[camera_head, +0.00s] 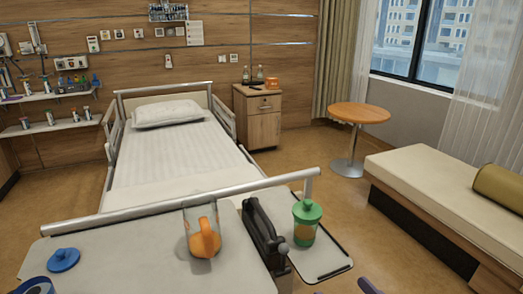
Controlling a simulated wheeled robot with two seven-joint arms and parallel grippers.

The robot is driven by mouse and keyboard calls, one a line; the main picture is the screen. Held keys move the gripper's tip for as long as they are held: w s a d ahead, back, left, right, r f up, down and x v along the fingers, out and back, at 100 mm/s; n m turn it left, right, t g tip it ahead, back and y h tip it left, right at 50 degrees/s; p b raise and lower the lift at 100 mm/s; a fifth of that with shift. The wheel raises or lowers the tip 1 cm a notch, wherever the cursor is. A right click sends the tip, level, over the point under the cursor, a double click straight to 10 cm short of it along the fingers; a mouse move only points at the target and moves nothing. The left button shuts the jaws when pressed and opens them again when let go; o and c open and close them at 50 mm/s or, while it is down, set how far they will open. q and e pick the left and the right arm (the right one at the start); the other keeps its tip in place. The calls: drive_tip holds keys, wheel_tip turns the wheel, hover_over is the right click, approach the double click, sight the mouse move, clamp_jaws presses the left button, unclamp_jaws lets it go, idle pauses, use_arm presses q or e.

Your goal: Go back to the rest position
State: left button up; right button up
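A blue lid (63,259) lies at the left. A cup with a green lid (307,222) stands upright on the smaller side top (322,268).
A black bracket (263,232) rises between the two tops. Behind the table is a bed (175,160) with a metal foot rail (130,212). A round table (359,113) and a couch (430,174) stand right. The table's middle front is clear.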

wheel_tip(320, 180, down, 14)
drive_tip(key=s+d+m+g+h, duration=0.2)
drive_tip(key=m+g+h, duration=0.15)
drive_tip(key=m, duration=1.55)
use_arm(q)
drive_tip(key=shift+w+r, duration=0.2)
drive_tip(key=shift+w, duration=0.85)
use_arm(e)
drive_tip(key=s+a+f+m+g+h, duration=0.1)
drive_tip(key=s+a+f+m+g, duration=0.1)
drive_tip(key=s+f+m, duration=0.8)
wheel_tip(320, 180, down, 2)
drive_tip(key=m+g, duration=0.1)
drive_tip(key=m, duration=0.5)
drive_tip(key=shift+g, duration=0.35)
drive_tip(key=shift+s, duration=0.1)
